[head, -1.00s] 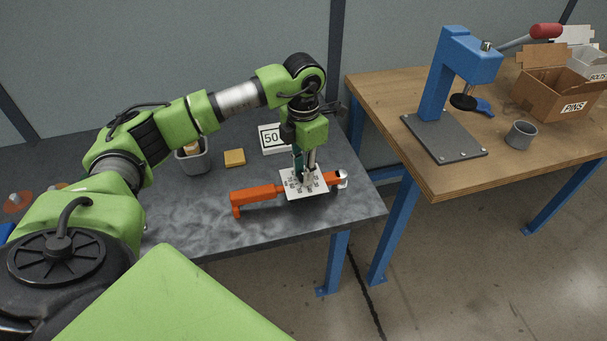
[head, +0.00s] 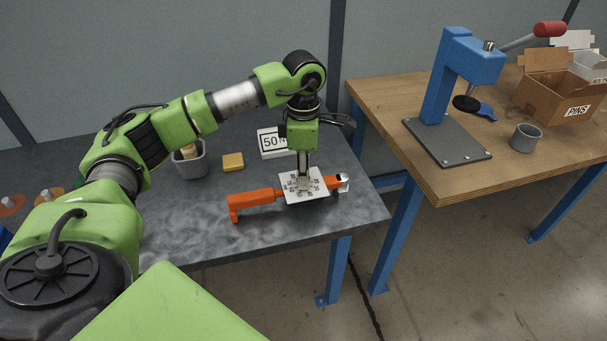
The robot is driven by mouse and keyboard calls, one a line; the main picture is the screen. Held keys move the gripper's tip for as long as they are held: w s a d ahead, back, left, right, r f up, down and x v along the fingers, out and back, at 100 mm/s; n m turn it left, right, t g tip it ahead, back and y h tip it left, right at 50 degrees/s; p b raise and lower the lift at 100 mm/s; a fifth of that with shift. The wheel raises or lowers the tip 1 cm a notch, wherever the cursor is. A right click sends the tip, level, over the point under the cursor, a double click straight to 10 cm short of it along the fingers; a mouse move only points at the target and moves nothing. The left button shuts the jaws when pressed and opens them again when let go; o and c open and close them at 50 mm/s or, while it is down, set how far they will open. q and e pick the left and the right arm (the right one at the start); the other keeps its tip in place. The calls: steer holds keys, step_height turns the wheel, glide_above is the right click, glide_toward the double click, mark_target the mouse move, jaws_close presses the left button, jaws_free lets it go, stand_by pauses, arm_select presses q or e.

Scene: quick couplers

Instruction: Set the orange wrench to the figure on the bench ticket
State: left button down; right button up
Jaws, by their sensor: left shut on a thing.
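My left gripper (head: 303,184) points down at the middle of the dial, shut on what seems to be the dial's knob, which the fingers mostly hide. My right gripper is not in view.
A grey bin (head: 192,164) and a yellow block (head: 233,162) stand on the dark bench behind the wrench. A wooden table (head: 470,180) at the right holds a blue press (head: 443,85), a grey cup (head: 525,138) and a "PINS" box (head: 560,95). The bench front is clear.

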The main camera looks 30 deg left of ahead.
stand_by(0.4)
arm_select(q)
steer(key=c, duration=1.8)
jaws_free()
steer(key=shift+r, duration=0.1)
step_height(320, 180, up, 12)
steer(key=shift+f, duration=0.1)
